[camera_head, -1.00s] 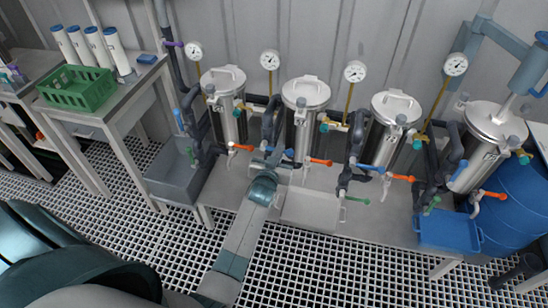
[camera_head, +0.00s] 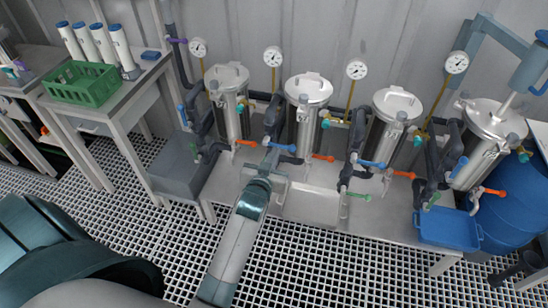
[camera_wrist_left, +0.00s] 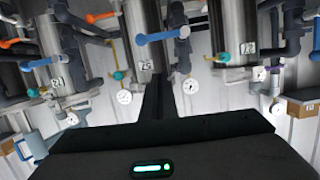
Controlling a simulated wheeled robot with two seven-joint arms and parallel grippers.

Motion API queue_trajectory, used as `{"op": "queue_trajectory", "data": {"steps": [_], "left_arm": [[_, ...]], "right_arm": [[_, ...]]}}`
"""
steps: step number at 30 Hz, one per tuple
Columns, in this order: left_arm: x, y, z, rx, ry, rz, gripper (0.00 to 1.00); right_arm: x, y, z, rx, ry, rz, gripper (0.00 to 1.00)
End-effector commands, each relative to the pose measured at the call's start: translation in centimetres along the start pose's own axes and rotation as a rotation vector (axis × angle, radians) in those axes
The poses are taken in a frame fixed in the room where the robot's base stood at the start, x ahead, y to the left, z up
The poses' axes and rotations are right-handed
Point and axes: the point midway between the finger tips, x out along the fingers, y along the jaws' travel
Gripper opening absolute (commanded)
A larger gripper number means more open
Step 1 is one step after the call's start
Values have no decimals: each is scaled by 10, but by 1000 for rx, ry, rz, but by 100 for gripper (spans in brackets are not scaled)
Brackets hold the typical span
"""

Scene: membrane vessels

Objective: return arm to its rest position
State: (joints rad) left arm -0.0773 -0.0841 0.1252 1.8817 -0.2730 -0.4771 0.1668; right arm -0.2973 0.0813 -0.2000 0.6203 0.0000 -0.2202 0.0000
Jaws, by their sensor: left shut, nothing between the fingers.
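My left arm reaches up from the bottom middle of the head view. Its left gripper (camera_head: 270,160) is small and partly hidden by its own wrist, in front of the second steel vessel (camera_head: 304,125) and close to a blue valve handle (camera_head: 281,147). In the left wrist view the dark gripper (camera_wrist_left: 154,98) points up the picture, its fingers together with nothing visible between them. Whether it touches the pipework cannot be told. My right gripper is not in view.
Steel vessels with gauges (camera_head: 273,56), pipes and orange handles (camera_head: 323,158) line the wall. A green crate (camera_head: 82,84) and white cylinders (camera_head: 122,48) stand on the left bench. A blue tray (camera_head: 448,230) and blue barrel (camera_head: 505,215) are at right. The grating floor (camera_head: 330,270) in front is clear.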

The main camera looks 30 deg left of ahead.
Motion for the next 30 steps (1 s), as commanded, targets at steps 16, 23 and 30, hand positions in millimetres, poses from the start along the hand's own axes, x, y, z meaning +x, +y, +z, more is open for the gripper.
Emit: {"op": "queue_trajectory", "data": {"steps": [16,23,30], "left_arm": [[-7,0,-1,0,1,0,0],[-6,1,4,2,-6,3,0],[-2,16,63,28,-93,42,0]], "right_arm": [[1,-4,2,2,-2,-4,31],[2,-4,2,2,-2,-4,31],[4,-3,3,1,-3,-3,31]]}}
